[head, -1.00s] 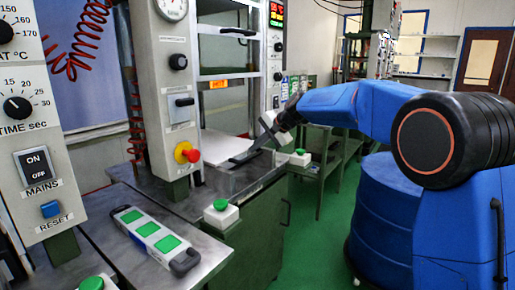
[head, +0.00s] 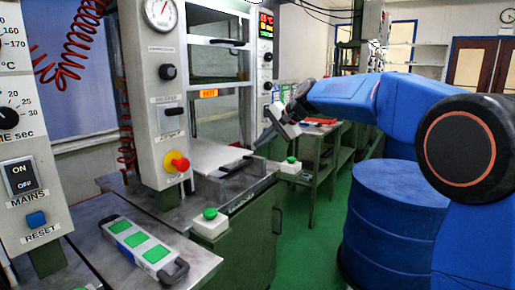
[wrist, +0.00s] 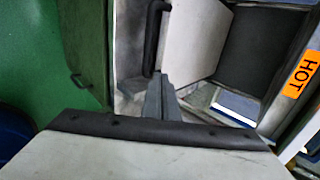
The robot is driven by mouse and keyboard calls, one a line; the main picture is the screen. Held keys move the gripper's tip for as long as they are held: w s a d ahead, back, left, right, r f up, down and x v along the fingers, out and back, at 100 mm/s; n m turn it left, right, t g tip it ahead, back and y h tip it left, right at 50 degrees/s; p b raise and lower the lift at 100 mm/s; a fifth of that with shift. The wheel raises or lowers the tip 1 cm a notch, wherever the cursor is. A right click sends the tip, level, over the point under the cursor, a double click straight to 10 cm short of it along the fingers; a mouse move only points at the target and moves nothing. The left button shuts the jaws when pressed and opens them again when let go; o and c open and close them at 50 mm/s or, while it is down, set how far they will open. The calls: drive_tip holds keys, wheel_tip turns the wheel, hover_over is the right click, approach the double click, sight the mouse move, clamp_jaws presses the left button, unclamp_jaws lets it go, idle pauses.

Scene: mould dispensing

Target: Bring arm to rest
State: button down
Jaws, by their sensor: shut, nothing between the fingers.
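My gripper (head: 262,140) reaches in from the right on my blue arm, above the front edge of the press bench. Its grey fingers point down and left, closed together, with nothing held. In the wrist view the shut fingers (wrist: 161,98) show in the middle. A flat pale plate (head: 208,153) with a black handle (head: 236,164) lies in the press opening. The fingertips look just above and right of that handle; I cannot tell the exact gap. The handle also shows at the top of the wrist view (wrist: 154,35).
The press column (head: 155,90) with a red knob (head: 178,162) stands left of the opening. A green push button box (head: 210,221) sits on the bench's front corner. A blue drum (head: 395,220) stands on the green floor at right.

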drive_tip(key=s+d+f+n+h, duration=0.1)
drive_tip(key=s+d+f+h, duration=0.1)
drive_tip(key=s+d, duration=0.85)
drive_tip(key=s+d+f+n+h, duration=0.25)
drive_tip(key=s+d, duration=0.55)
drive_tip(key=s, duration=0.5)
drive_tip(key=s+d+f+n+h, duration=0.1)
drive_tip(key=s+d+f, duration=0.3)
drive_tip(key=s+f, duration=0.2)
drive_tip(key=s+d+f+h, duration=0.1)
drive_tip(key=s+d+f, duration=0.4)
drive_tip(key=s, duration=0.6)
drive_tip(key=s+d+f+n+h, duration=0.1)
drive_tip(key=s+d+f, duration=0.4)
drive_tip(key=s, duration=0.4)
drive_tip(key=shift+s+d+f+n, duration=0.2)
drive_tip(key=shift+f+n, duration=0.15)
drive_tip(key=shift+f, duration=0.5)
drive_tip(key=shift+h, duration=0.25)
